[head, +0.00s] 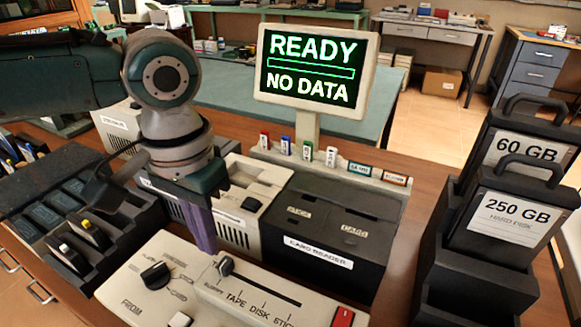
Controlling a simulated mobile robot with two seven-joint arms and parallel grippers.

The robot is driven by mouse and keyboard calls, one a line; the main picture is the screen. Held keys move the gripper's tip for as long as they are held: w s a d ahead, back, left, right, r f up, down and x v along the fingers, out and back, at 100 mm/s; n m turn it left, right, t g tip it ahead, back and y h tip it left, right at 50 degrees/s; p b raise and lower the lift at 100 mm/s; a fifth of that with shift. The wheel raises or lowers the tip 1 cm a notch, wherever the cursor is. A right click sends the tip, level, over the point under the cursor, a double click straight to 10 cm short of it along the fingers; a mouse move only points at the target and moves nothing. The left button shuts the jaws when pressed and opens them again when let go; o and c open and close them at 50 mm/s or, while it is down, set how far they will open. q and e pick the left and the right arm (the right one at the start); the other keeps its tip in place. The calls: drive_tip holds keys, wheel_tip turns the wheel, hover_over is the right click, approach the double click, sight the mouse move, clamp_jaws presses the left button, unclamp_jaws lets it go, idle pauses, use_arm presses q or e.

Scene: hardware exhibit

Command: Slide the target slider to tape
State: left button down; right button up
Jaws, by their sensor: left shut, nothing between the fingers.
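Labels along the slot read, from the left, a small one that looks like floppy, then tape, disk and stick. The knob stands at the leftmost label, left of tape. My left gripper (205,246) points down behind and slightly left of the knob. Its purplish fingers are shut and empty, and look apart from the knob. My right gripper is out of view.
A rotary dial (155,275) and a red button (343,317) sit on the panel. The card reader (318,255) stands behind it. The screen (315,72) reads "READY" and "NO DATA". Hard disks (503,215) stand in a black rack at right.

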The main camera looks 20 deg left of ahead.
sight(228, 263)
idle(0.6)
use_arm(q)
drive_tip(key=shift+p, duration=0.45)
drive_tip(key=shift+f+b, duration=0.95)
drive_tip(key=shift+f, duration=0.5)
drive_tip(key=shift+s+d+p, duration=0.1)
drive_tip(key=shift+d+p, duration=0.5)
drive_tip(key=shift+d, duration=1.1)
idle(0.5)
drive_tip(key=shift+a+r+p, duration=0.1)
drive_tip(key=shift+a+p, duration=0.2)
drive_tip(key=shift+p, duration=0.15)
wheel_tip(228, 263, up, 7)
drive_tip(key=p, duration=0.8)
idle(0.4)
